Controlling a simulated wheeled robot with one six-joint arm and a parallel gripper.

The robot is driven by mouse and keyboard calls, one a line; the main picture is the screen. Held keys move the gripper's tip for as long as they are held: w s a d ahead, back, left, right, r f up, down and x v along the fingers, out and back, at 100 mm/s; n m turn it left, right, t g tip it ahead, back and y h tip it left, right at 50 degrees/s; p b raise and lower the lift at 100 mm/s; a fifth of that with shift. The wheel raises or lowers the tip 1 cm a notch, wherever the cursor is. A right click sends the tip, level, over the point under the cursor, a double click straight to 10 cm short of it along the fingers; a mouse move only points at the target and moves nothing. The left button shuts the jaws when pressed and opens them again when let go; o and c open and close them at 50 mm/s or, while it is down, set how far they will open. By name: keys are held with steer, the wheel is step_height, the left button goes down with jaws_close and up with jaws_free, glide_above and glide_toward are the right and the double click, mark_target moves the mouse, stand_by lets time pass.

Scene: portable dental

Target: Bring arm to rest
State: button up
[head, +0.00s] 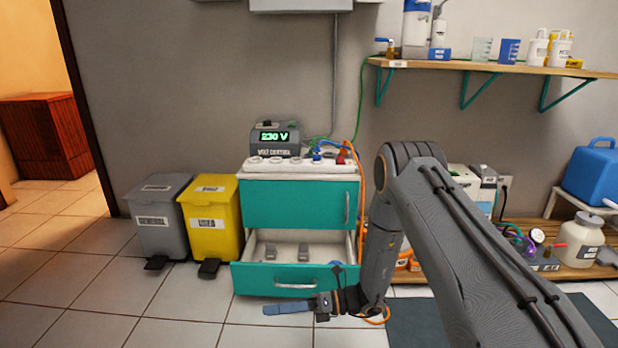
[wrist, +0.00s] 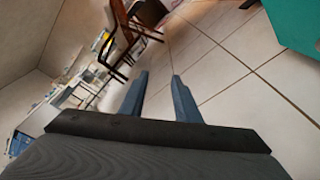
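My gripper (head: 275,308) is at the lower middle of the head view, in front of the open drawer's front and low over the floor. Its blue-grey fingers point to the left. In the wrist view the two fingers of my gripper (wrist: 160,76) stand apart with only floor between them, so it is open and empty. My arm comes in from the lower right and bends down at the elbow, hiding part of the space right of the cabinet.
A teal cabinet (head: 298,204) has its lower drawer (head: 252,276) pulled out, with small grey items inside. A yellow bin (head: 210,238) and a grey bin (head: 158,232) stand left of it. A wall shelf (head: 490,68) is at upper right. Chairs (wrist: 128,40) show in the wrist view.

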steer(key=s+a+r+n+g+h, duration=0.4)
steer(key=s+r+n, duration=0.35)
steer(key=r, duration=0.25)
steer(key=s+d+r+n+h, duration=0.3)
steer(key=s+r+n+h, duration=0.6)
steer(key=s+r+n, duration=0.65)
steer(key=s+d+r+n+t+h+p, duration=0.1)
steer(key=s+d+r+n+t, duration=0.25)
steer(key=n, duration=0.25)
steer(key=s+d+r+n+t+h, duration=0.1)
steer(key=s+d+r+n+t, duration=0.1)
steer(key=s+d+n, duration=0.3)
steer(key=d+r+m+p, duration=0.2)
steer(key=d+r+p, duration=0.4)
steer(key=r+p, duration=0.3)
steer(key=w+d+r+m+h+p, duration=0.1)
steer(key=d+r+p, duration=0.6)
steer(key=p, duration=0.9)
steer(key=d+r+m+h+p, duration=0.1)
steer(key=d+r+m+p, duration=0.2)
steer(key=d+r+p, duration=0.4)
step_height(320, 180, up, 5)
steer(key=p, duration=0.6)
steer(key=shift+w+d+r, duration=0.15)
steer(key=shift+w, duration=0.05)
